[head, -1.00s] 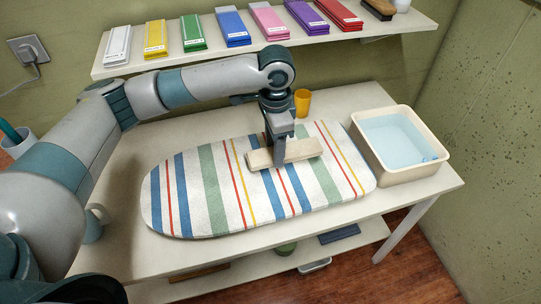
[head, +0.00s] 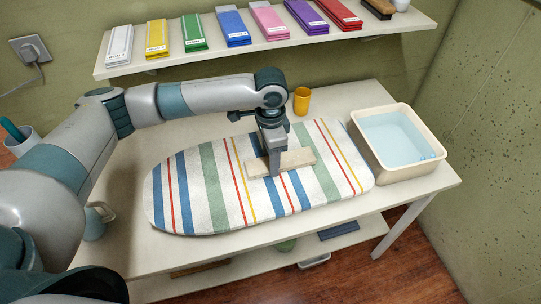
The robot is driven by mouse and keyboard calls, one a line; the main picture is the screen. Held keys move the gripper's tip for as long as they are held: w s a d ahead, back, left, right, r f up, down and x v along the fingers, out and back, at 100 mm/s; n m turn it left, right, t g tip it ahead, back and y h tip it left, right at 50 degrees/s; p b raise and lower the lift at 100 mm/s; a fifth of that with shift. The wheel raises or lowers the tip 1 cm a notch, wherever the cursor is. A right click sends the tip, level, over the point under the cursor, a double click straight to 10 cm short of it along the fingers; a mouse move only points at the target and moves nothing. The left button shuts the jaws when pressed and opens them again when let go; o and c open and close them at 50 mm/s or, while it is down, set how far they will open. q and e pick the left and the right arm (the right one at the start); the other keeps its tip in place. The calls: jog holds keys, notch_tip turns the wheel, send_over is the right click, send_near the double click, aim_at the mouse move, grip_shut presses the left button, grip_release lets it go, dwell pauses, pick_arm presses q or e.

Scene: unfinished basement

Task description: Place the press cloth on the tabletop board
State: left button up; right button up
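The press cloth (head: 299,159), a beige folded strip, is at the middle of the tabletop board (head: 213,190), a padded board with blue, green, red and yellow stripes. My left gripper (head: 275,165) points down over the cloth, one finger in front of it. It appears shut on the cloth; the far finger is hidden. The cloth is low over the board and seems to touch it, though I cannot tell whether its full weight rests there. My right gripper is not in view.
A cream basin of water (head: 372,165) stands right of the board. An orange cup (head: 302,101) stands behind it. A wall shelf (head: 180,62) with several coloured folded packs runs above the table. The table (head: 135,246) has a lower shelf with a few items.

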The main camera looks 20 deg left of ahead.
pick_arm(q)
jog(key=o, duration=1.1)
jog(key=shift+f, duration=0.1)
notch_tip(320, 180, up, 12)
jog(key=b, duration=0.2)
jog(key=shift+b, duration=0.4)
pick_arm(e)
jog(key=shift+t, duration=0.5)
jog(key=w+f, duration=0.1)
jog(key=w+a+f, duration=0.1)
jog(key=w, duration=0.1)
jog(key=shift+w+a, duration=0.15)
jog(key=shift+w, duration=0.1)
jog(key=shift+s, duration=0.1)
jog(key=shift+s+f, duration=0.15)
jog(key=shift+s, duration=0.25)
